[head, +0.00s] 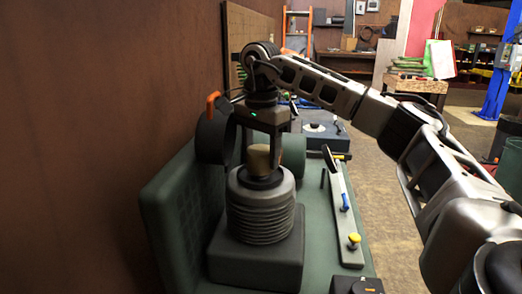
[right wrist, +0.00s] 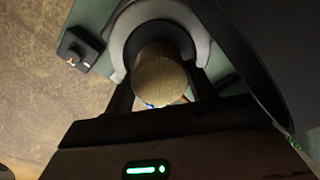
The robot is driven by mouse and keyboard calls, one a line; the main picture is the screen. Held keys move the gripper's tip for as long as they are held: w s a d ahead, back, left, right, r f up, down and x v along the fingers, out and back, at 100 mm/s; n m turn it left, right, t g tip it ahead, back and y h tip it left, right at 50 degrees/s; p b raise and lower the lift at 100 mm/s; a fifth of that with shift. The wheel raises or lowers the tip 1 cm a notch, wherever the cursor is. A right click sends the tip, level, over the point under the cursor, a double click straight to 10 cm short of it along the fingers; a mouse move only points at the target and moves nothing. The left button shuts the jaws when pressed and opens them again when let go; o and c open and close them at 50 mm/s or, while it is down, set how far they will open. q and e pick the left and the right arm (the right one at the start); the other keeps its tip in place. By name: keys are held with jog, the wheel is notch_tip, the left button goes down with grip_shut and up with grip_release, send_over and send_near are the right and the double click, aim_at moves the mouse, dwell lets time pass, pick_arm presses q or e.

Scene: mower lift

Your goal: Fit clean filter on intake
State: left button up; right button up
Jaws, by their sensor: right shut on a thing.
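The tan filter (head: 258,157), a short cylinder, is upright between the fingers of my right gripper (head: 261,166), which is shut on it. The filter also shows in the right wrist view (right wrist: 160,75), with a finger on each side. Directly below it is the grey ribbed engine housing (head: 261,212) with a dark round seat (head: 261,181) on top, which I take as the intake. The filter's lower end is over this seat; I cannot tell whether it touches. My left gripper is out of view.
A dark round part (head: 212,138) with an orange handle stands close left of the gripper. A green roll-shaped part (head: 293,150) is behind the housing. A brown wall (head: 90,130) bounds the left.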

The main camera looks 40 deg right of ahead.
aim_at(261, 149)
jog(key=shift+f+b, duration=0.35)
jog(key=shift+f, duration=0.25)
jog(key=o, duration=0.7)
jog(key=shift+c, duration=0.2)
notch_tip(261, 149, up, 3)
jog(key=p, duration=0.3)
jog(key=shift+r, duration=4.05)
